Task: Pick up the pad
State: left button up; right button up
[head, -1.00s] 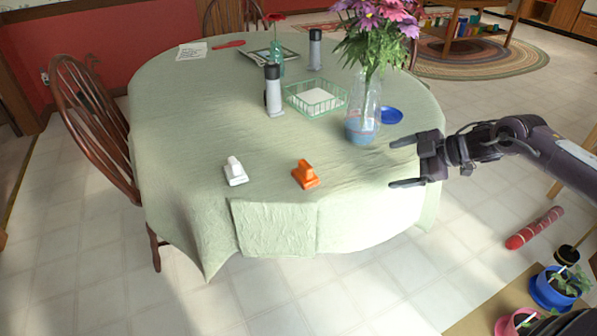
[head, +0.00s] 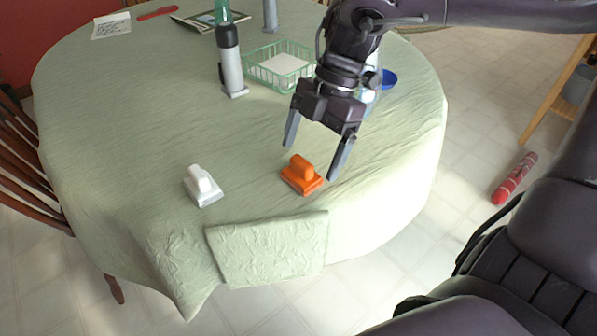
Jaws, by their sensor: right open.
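An orange pad-like block with an upright handle (head: 303,176) sits on the green-clothed table near its front edge. A similar white one (head: 203,187) sits to its left. Which of them is the pad, I cannot tell. My right gripper (head: 314,157) is open and empty, pointing down. Its fingertips are just above and behind the orange block, one toward its left and one toward its right. I cannot tell whether they touch it. My left gripper is not in view.
A green wire basket (head: 252,70), a grey-and-black bottle (head: 232,75) and a blue dish (head: 388,79) stand further back. The table left of the white block is clear.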

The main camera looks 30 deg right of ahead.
aim_at(302, 160)
jog(key=x, duration=0.2)
jog(key=b+x, duration=0.1)
jog(key=x, duration=0.1)
jog(key=shift+w+a, duration=0.3)
jog(key=shift+a+f, duration=0.15)
jog(key=shift+f, duration=0.2)
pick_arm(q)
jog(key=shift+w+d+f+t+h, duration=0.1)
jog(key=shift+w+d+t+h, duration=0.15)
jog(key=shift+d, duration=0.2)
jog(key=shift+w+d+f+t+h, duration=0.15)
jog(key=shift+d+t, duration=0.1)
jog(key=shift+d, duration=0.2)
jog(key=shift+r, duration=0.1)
pick_arm(e)
jog(key=c, duration=1.1)
jog(key=shift+r, duration=0.1)
